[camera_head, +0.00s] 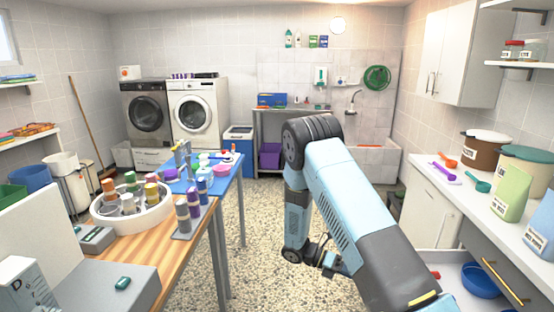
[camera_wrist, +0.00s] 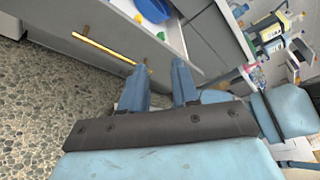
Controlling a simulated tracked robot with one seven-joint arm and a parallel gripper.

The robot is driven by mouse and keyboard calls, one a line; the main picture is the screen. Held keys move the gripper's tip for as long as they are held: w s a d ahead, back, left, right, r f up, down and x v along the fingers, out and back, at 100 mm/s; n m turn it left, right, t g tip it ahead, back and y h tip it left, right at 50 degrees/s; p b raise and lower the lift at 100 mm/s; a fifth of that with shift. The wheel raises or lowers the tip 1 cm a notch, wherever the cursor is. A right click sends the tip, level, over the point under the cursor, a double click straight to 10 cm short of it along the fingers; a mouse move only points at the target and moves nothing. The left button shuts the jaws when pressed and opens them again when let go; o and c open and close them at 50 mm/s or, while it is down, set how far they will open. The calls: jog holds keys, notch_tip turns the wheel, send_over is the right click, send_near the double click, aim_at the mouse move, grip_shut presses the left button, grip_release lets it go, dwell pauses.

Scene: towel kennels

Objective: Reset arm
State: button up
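My gripper (camera_wrist: 159,66) shows in the wrist view with its two blue-grey fingers spread apart and nothing between them. Behind the fingers is the grey front of an open drawer with a gold handle (camera_wrist: 102,46). I cannot tell the exact distance between fingers and drawer front. In the head view my blue and black arm rises from the lower right, bends at a high elbow and drops to the wrist. My gripper (camera_head: 334,264) is small there, low over the floor between the left table and the right counter.
An open drawer holding a blue bowl (camera_head: 480,280) juts out at lower right, beneath the counter (camera_head: 462,200) with scoops, tubs and bags. The wooden table (camera_head: 150,246) at left carries a round tray (camera_head: 104,222) and several spools. The speckled floor (camera_head: 262,215) between them is clear.

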jog(key=s+r+m+t+y, duration=0.1)
jog(key=s+r+m+y, duration=0.25)
jog(key=r, duration=0.45)
jog(key=s+r+m+t+y, duration=0.1)
jog(key=s+r+m+y, duration=0.15)
jog(key=r+m, duration=0.45)
jog(key=s+r+m+t+y, duration=0.1)
jog(key=s+r+m+y, duration=0.15)
jog(key=r, duration=0.75)
jog(key=s+a+r+m+t+y, duration=0.1)
jog(key=s+r+m+t+y, duration=0.5)
jog(key=s+r+m, duration=0.5)
jog(key=s+r+t, duration=0.2)
jog(key=s+r, duration=0.2)
jog(key=s, duration=0.1)
jog(key=shift+a+m+t, duration=0.15)
jog(key=shift+m+t, duration=0.15)
